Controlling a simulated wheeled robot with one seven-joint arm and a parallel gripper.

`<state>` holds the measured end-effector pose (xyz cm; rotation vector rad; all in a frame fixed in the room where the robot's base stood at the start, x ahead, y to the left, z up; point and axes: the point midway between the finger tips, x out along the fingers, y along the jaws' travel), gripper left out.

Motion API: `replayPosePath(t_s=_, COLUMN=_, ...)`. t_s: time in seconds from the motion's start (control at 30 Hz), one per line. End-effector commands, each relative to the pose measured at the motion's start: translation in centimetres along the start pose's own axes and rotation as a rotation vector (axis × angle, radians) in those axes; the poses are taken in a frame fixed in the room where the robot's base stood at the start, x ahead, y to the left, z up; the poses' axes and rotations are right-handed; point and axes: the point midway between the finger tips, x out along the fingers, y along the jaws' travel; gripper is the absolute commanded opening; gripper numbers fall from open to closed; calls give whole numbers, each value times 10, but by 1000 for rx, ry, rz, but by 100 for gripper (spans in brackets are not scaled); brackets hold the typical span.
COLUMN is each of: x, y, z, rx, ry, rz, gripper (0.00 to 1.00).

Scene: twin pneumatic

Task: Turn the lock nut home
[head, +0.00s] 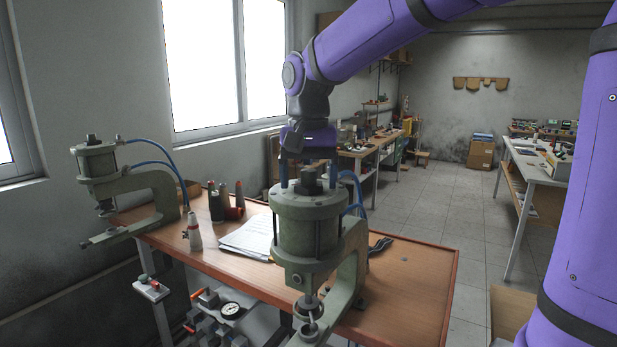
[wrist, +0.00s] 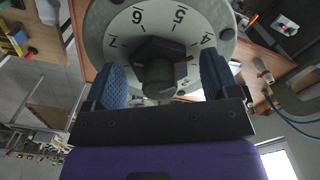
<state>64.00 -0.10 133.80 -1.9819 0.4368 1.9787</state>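The lock nut (wrist: 150,52) is a dark hex nut with a round stub on it, at the middle of a pale dial (wrist: 122,22) numbered 4 to 7 in the wrist view. A small red pointer sits at the nut's right, toward the 4. In the head view the nut (head: 312,180) tops the green cylinder of the near press (head: 306,232). My gripper (head: 308,178) points down over it. Its blue fingers stand on either side of the nut, open, with gaps showing in the wrist view. Contact cannot be seen.
A second green press (head: 150,190) with blue hoses stands at the left. Thread cones (head: 217,205) and papers (head: 248,235) lie on the wooden bench (head: 410,290). Blue hoses rise close beside the near press. A gauge (head: 231,309) hangs below the bench.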

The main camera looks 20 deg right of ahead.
Motion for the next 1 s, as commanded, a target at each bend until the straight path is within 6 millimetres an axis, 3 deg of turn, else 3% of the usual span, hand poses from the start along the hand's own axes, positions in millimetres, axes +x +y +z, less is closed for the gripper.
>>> replayPosePath(t_s=0.33, x=-8, y=0, z=0, rx=-1, ry=0, rz=1, gripper=81)
replayPosePath(t_s=0.8, x=-88, y=0, z=0, rx=-1, ry=1, rz=0, gripper=81)
replayPosePath(t_s=1.0, x=-105, y=0, z=0, rx=-1, ry=0, rz=0, gripper=81)
